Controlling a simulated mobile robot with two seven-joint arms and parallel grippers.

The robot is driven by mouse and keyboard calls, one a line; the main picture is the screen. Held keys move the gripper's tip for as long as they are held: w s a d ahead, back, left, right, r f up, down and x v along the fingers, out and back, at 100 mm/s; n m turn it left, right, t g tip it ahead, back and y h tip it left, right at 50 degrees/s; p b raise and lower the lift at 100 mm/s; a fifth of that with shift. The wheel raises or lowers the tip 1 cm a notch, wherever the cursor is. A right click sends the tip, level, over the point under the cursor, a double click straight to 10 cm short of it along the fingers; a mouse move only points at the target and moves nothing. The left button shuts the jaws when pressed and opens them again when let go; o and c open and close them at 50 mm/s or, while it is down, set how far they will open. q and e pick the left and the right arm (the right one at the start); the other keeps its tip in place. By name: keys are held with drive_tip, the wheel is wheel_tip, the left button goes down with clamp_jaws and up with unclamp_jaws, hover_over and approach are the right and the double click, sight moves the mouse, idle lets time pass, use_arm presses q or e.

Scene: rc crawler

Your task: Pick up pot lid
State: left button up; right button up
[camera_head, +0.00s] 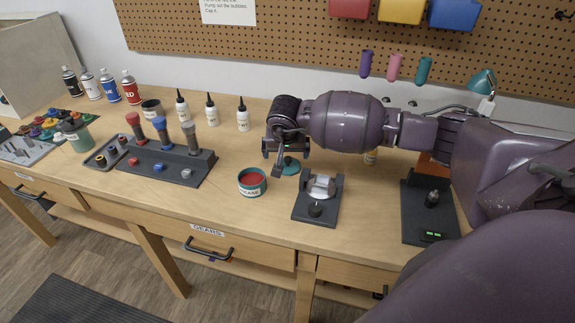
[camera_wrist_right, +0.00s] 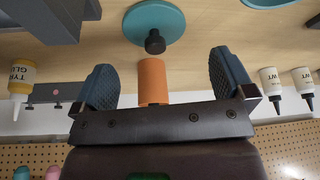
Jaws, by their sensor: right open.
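The pot lid (camera_head: 291,168) is a teal disc lying on the bench, partly hidden by my right gripper in the head view. In the right wrist view the lid (camera_wrist_right: 153,20) shows at the top with a dark knob (camera_wrist_right: 155,43) at its centre. My right gripper (camera_head: 285,154) is open and empty, apart from the lid. Its two dark fingers (camera_wrist_right: 162,66) show in the wrist view, with the knob beyond the gap between them. The open grease pot (camera_head: 252,187), teal with red contents, stands just left of the gripper. My left gripper is out of view.
An orange cylinder (camera_wrist_right: 153,82) shows between the fingers in the wrist view. A dark device with a metal roller (camera_head: 321,188) stands close right of the lid. A dark tool rack (camera_head: 170,160) and white dropper bottles (camera_head: 243,116) stand left. Bare wood lies around the pot.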

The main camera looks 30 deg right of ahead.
sight(288, 159)
drive_tip(key=shift+d+f, duration=0.15)
drive_tip(key=shift+f, duration=0.3)
drive_tip(key=shift+x, duration=2.4)
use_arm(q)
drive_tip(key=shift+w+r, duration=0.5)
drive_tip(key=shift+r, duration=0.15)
use_arm(e)
drive_tip(key=shift+d+r, duration=0.1)
drive_tip(key=shift+d, duration=0.05)
